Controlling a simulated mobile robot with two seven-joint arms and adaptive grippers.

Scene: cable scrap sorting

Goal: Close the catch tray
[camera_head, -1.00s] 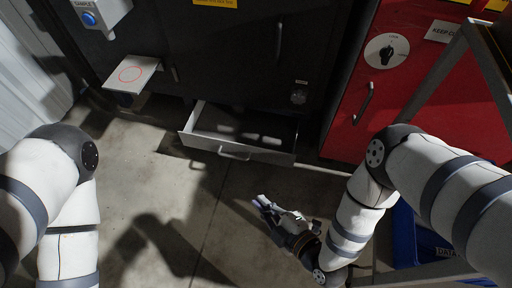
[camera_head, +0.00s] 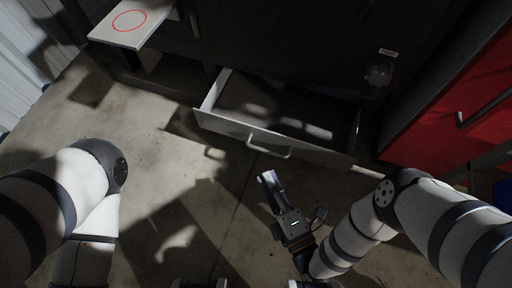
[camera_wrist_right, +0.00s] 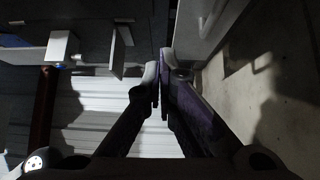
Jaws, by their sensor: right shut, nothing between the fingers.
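The catch tray (camera_head: 272,140) is a grey drawer low in the dark cabinet, pulled out and open. Its bar handle (camera_head: 268,149) is on the front panel. My right gripper (camera_head: 267,177) is shut and empty, just in front of the tray's front panel and below the handle in the head view, apart from it as far as I can tell. In the right wrist view the shut fingers (camera_wrist_right: 160,85) are in the middle, with a light panel, likely the tray front (camera_wrist_right: 207,30), close on the right. My left arm shows at the left, but its gripper is out of view.
A white shelf with a red circle (camera_head: 130,22) juts from the cabinet at upper left. A red cabinet (camera_head: 445,115) with a handle stands at the right. A round knob (camera_head: 379,74) sits above the tray. The concrete floor (camera_head: 205,215) in front is clear.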

